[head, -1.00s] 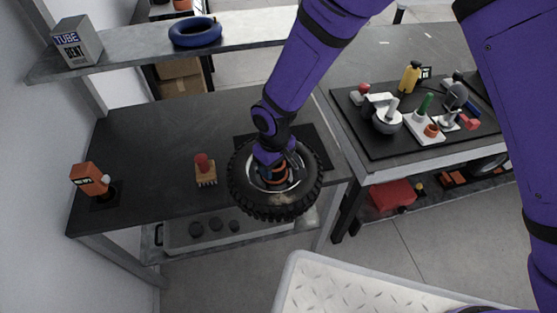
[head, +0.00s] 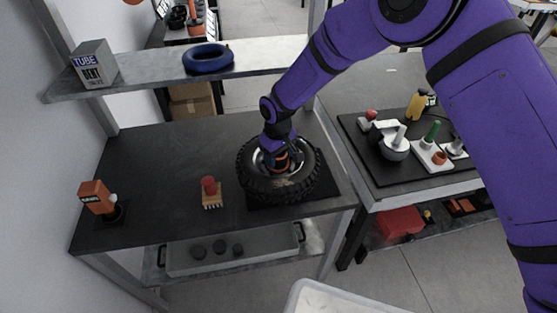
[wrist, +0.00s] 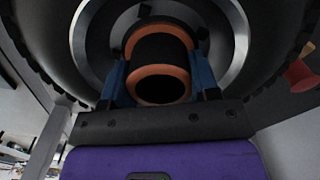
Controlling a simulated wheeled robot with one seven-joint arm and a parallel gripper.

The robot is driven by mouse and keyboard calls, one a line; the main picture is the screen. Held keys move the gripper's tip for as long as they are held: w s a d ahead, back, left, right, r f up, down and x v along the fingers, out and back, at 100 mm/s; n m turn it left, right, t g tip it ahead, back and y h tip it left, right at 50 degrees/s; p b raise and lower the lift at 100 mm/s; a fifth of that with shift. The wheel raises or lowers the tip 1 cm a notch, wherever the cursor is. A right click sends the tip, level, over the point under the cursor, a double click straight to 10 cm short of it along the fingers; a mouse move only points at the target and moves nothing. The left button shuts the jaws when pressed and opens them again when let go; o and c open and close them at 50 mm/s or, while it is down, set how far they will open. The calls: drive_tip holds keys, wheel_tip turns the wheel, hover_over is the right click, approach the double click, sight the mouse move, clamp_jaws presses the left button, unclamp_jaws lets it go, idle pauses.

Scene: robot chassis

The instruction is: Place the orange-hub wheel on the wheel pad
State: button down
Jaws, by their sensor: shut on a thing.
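The orange-hub wheel (head: 255,188) is a black knobby tyre with a grey metal rim and an orange and black hub. In the head view it lies nearly flat over the dark wheel pad (head: 322,189) on the bench. It covers much of the pad and overhangs its left side; I cannot tell whether it touches the pad. My gripper (head: 280,160) reaches into the wheel's middle from above. In the wrist view its blue fingers (wrist: 160,84) are shut on both sides of the orange and black hub (wrist: 160,50).
A red-topped brush (head: 211,193) stands left of the wheel. An orange tool (head: 97,198) stands at the bench's left end. A shelf above holds a grey box (head: 95,64) and blue ring (head: 208,58). A tool mat (head: 395,170) lies on the right bench.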

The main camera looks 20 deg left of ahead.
drive_tip(key=shift+w+a+f, duration=0.1)
drive_tip(key=shift+w+f, duration=0.1)
drive_tip(key=shift+f, duration=0.65)
drive_tip(key=shift+w+a+f, duration=0.1)
drive_tip(key=shift+w+f, duration=0.05)
drive_tip(key=shift+f, duration=0.7)
drive_tip(key=shift+f, duration=0.1)
drive_tip(key=shift+c, duration=1.8)
unclamp_jaws()
drive_tip(key=shift+f, duration=0.1)
wheel_tip(320, 180, up, 8)
drive_tip(key=shift+d+f, duration=0.1)
